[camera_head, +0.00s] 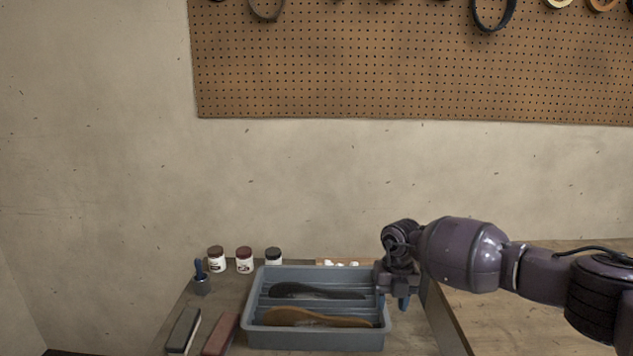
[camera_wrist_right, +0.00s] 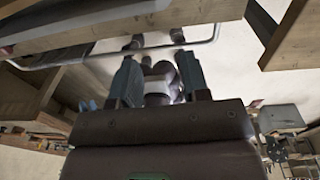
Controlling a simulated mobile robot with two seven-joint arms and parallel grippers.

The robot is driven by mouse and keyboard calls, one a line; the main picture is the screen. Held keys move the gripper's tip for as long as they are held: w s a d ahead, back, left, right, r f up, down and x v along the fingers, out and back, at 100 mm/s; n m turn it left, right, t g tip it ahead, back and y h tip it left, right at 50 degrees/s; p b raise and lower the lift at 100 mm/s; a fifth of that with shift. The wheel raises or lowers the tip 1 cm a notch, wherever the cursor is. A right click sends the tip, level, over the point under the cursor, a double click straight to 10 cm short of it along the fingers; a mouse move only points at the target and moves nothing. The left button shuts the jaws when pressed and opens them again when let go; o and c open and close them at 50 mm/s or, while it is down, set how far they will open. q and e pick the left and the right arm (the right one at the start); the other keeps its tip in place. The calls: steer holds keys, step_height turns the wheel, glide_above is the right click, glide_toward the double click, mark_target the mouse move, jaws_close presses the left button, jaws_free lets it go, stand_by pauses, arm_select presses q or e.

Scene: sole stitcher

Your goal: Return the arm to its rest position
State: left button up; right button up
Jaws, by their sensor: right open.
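My right arm comes in from the right in the head view, with its right gripper (camera_head: 402,297) at the right edge of the grey tray. In the right wrist view the gripper (camera_wrist_right: 160,80) has its two fingers spread apart, with nothing held between them. The grey tray (camera_head: 315,340) stands on the workbench and has ribbed slots. A dark sole (camera_head: 310,291) lies in its rear part and a brown sole (camera_head: 315,318) in its front part. My left gripper is not in view.
Three small jars (camera_head: 244,259) stand behind the tray to the left, with a blue-handled tool in a pot (camera_head: 200,279) near them. Two brushes or blocks (camera_head: 184,330) lie at the front left. A pegboard (camera_head: 400,70) hangs on the wall. Another wooden surface (camera_head: 500,325) lies to the right.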

steer(key=s+a+f+g+y, duration=0.2)
steer(key=s+a+f+y, duration=0.4)
steer(key=s+a+f, duration=0.4)
steer(key=s+a+r+m+t+y, duration=0.45)
steer(key=s+a+m+y, duration=0.3)
steer(key=a+y, duration=0.2)
steer(key=s+d+f+m+t+h, duration=0.2)
steer(key=d+f+m+t+h, duration=0.15)
steer(key=d+m+t, duration=0.45)
steer(key=s+d+f+m+t+h, duration=0.2)
steer(key=d+m+t+h, duration=0.4)
steer(key=m, duration=0.4)
steer(key=s+d+f+m+g+h, duration=0.2)
steer(key=s+d+f+m+h, duration=0.1)
steer(key=s+d, duration=0.5)
steer(key=s+d+f+m+g+h, duration=0.2)
steer(key=s+d+f+m, duration=0.3)
steer(key=s+d, duration=0.3)
steer(key=shift+m+g+h, duration=0.35)
steer(key=shift+m+h, duration=0.3)
steer(key=shift+h, duration=0.25)
steer(key=shift+s+d, duration=0.1)
